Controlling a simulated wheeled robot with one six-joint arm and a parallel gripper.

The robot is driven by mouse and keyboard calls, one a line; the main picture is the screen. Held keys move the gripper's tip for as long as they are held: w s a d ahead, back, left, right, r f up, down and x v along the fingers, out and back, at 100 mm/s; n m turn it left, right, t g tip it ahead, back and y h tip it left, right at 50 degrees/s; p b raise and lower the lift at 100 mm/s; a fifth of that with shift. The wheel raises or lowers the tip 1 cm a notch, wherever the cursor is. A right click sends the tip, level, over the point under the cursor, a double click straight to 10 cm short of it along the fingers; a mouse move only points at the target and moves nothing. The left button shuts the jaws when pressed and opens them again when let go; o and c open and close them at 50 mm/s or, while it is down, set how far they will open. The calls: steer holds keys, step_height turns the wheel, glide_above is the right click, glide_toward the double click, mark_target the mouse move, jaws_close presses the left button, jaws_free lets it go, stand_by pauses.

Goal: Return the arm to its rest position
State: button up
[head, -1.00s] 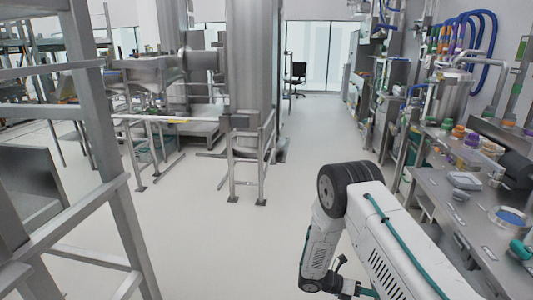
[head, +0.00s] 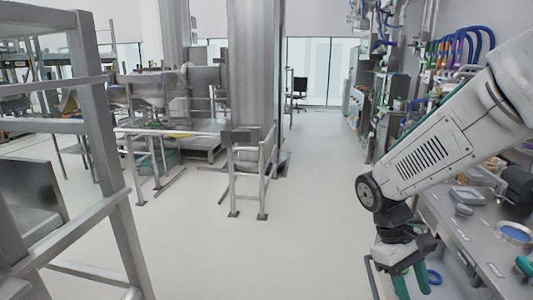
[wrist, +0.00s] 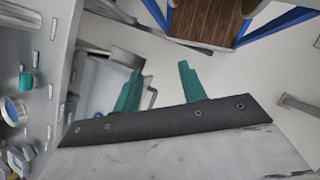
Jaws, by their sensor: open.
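My gripper (head: 411,280) hangs at the lower right in the head view, below my white arm, with its green fingers pointing down. The fingers are apart and nothing is between them. In the wrist view my gripper (wrist: 160,85) shows two green fingers spread wide over the pale floor. My arm reaches in from the right edge of the head view, beside the steel workbench. No held object shows.
A steel workbench (head: 485,255) with a blue-topped dish (head: 515,232) and other items runs along the right, close to my arm. A grey metal frame (head: 100,150) stands at the left. A railing (head: 250,178) surrounds a steel column. The middle floor (head: 300,230) is clear.

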steer(key=s+a+r+m+t+y, duration=0.2)
steer(key=s+r+t, duration=0.4)
steer(key=s+r, duration=0.5)
steer(key=shift+s+m+y, duration=0.9)
steer(key=shift+m, duration=0.3)
